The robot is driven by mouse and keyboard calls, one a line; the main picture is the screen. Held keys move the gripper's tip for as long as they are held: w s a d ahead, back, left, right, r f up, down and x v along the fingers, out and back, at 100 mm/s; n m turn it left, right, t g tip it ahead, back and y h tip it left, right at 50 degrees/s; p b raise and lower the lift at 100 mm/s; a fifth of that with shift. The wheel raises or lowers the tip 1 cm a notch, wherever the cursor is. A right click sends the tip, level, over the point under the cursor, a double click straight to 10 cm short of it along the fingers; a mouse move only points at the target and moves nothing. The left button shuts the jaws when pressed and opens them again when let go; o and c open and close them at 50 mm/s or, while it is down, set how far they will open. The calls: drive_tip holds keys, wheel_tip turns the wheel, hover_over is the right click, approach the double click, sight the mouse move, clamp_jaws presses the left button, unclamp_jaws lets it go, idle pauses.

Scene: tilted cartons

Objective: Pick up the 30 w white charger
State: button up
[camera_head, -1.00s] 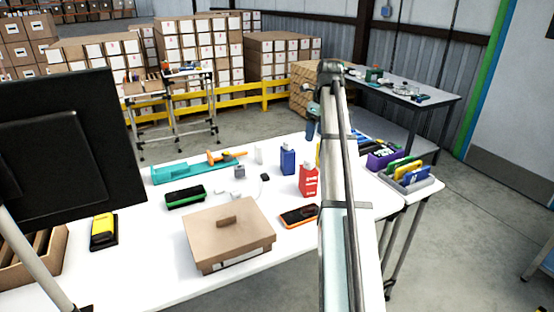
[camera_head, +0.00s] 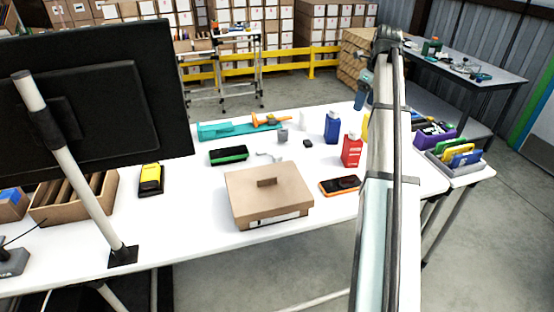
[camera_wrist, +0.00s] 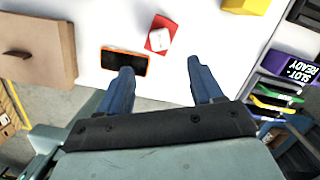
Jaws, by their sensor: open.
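Small pale items lie mid-table in the head view. A white upright block (camera_head: 302,120) stands left of the blue bottle, and a small white piece (camera_head: 275,157) lies behind the carton. I cannot tell which of them is the 30 W white charger, as no label is readable. Neither is clearly seen in the wrist view. My gripper (camera_wrist: 156,64) is open and empty, its two blue fingers apart over the table's edge near the orange-edged phone (camera_wrist: 124,62). In the head view its blue finger (camera_head: 360,100) shows beside the raised arm, right of these items.
A red bottle (camera_head: 351,150) and blue bottle (camera_head: 332,127) stand between the pale items and my arm. A brown lidded carton (camera_head: 268,195) is in front. A grey cube (camera_head: 283,136) and black cube (camera_head: 307,143) lie nearby. A monitor (camera_head: 95,100) blocks the left.

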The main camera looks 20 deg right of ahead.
drive_tip(key=shift+a, duration=0.1)
drive_tip(key=n+g, duration=0.2)
drive_tip(key=n, duration=1.3)
hover_over(277, 154)
wheel_tip(277, 154, down, 10)
drive_tip(key=shift+h, duration=0.4)
wheel_tip(277, 154, down, 14)
drive_tip(key=shift+r, duration=0.25)
drive_tip(key=shift+c, duration=0.3)
drive_tip(key=c, duration=1)
